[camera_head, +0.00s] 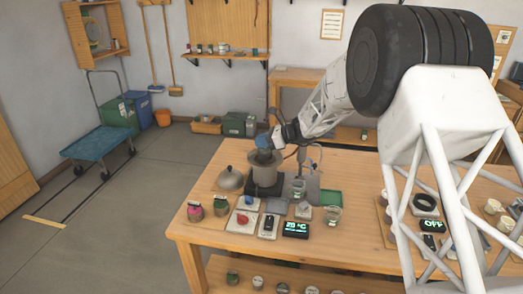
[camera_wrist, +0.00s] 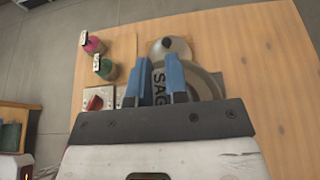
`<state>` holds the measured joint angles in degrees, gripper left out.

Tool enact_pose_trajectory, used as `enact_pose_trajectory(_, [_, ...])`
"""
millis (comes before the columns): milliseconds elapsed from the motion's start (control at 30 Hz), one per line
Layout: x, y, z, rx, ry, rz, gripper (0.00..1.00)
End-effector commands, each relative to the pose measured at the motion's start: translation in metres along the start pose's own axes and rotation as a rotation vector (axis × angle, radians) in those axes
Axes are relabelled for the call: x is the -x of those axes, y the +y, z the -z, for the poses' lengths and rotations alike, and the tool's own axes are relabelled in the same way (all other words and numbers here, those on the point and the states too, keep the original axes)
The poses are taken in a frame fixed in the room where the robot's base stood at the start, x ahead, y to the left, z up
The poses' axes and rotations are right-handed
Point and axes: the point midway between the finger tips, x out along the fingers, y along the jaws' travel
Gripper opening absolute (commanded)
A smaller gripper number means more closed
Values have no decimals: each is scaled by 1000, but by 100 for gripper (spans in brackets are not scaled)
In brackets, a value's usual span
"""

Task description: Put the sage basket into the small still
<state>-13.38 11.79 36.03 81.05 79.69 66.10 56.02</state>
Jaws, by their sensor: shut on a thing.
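My gripper (camera_head: 263,141) has blue fingers and is directly over the small still (camera_head: 264,176), a grey pot on a dark base. In the wrist view, my gripper (camera_wrist: 159,72) is shut on the sage basket (camera_wrist: 158,84), a grey piece with "SAG" readable between the fingers. The basket is at the still's mouth in the head view; whether its bottom is inside the rim or just above it I cannot tell. The still's grey rim (camera_wrist: 213,83) shows behind the fingers. The domed lid (camera_head: 230,179) lies on the table left of the still, off it.
Pink and green labelled jars (camera_head: 194,211) stand at the table's front left. A red-knob control (camera_head: 242,219) and a temperature display (camera_head: 296,229) sit in front of the still.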

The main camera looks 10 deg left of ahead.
Motion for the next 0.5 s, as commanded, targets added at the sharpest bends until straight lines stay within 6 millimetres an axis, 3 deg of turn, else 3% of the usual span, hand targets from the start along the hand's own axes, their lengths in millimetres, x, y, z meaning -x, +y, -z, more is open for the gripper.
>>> enact_pose_trajectory(267, [0, 0, 2, 0, 0, 0, 0])
enact_pose_trajectory(500, [-9, 0, 22, -2, 0, -1, 0])
